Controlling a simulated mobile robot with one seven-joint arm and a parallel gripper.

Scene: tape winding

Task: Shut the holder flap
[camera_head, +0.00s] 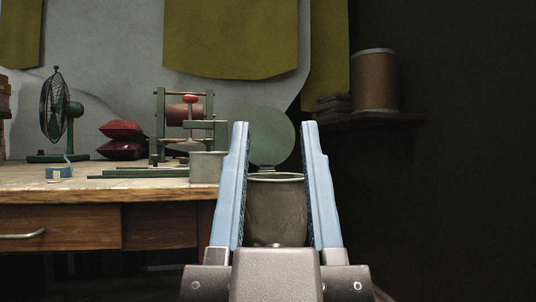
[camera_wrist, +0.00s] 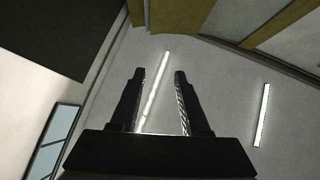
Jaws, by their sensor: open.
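My gripper (camera_head: 275,124) is open and empty in the head view, with its two blue fingers pointing up in the foreground. Its dark fingers also show apart in the wrist view (camera_wrist: 160,73). A green frame-like holder (camera_head: 158,125) with a brown roll (camera_head: 184,112) and a red knob (camera_head: 190,99) stands on the bench, left of my gripper. I cannot tell which part of it is a flap. A round green lid (camera_head: 272,135) stands upright behind a grey pot (camera_head: 276,215), both seen between my fingers.
The wooden bench (camera_head: 60,194) carries a green fan (camera_head: 54,112), red cushions (camera_head: 122,138), a blue tape item (camera_head: 59,172), dark rods (camera_head: 140,173) and a metal cup (camera_head: 206,167). A drum (camera_head: 375,82) sits on a shelf at right. The wrist view shows ceiling lights (camera_wrist: 153,91).

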